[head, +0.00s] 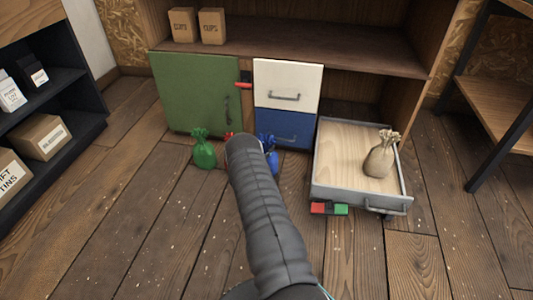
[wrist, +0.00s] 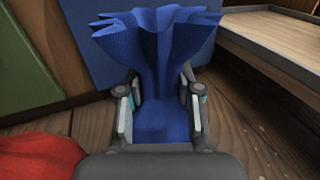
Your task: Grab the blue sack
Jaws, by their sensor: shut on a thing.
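The blue sack (wrist: 158,50) fills the middle of the wrist view, its gathered frilled top flaring above my gripper (wrist: 161,92). The two fingers close on its neck from left and right. In the head view only part of the blue sack (head: 272,160) shows, because my arm covers the rest along with the gripper. It is at floor level in front of the blue drawer front (head: 285,130). I cannot tell whether its base touches the floor.
A green sack (head: 204,153) stands on the floor to the left. A red sack (wrist: 38,157) is close at lower left in the wrist view. An open drawer (head: 330,190) juts out at right, holding a beige sack (head: 379,160). A green door (head: 190,95) is behind.

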